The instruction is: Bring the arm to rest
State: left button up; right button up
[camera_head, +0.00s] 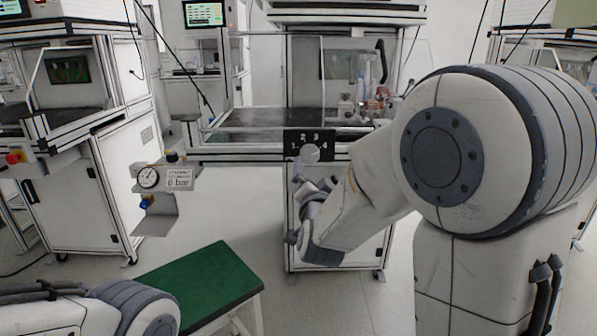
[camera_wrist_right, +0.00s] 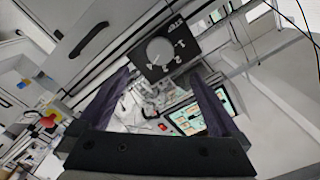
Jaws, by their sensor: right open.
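My right arm reaches from the right of the head view towards a black dial panel (camera_head: 293,143) marked with numbers and carrying a round pale knob (camera_head: 311,153). My right gripper (camera_head: 299,176) is just below the knob in that view. In the right wrist view, the two dark fingers of the right gripper (camera_wrist_right: 161,76) are spread wide with nothing held between them. The panel (camera_wrist_right: 188,38) and its knob (camera_wrist_right: 160,51) show past the fingertips, apart from them. My left arm shows at the lower left of the head view; its gripper is out of the picture.
A green-topped table (camera_head: 205,283) stands at lower centre-left. A pressure gauge (camera_head: 148,177) on a bracket is left of the right gripper. A test bench (camera_head: 250,140) stands behind the dial panel, and a white cabinet (camera_head: 60,200) is at left. Some grey floor is clear.

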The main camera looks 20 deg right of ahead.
aim_at(310, 156)
jog(key=shift+w, duration=0.15)
jog(key=b+x, duration=0.1)
jog(key=x, duration=0.8)
jog(key=shift+f, duration=0.1)
jog(key=shift+w+d, duration=0.2)
jog(key=shift+w, duration=0.45)
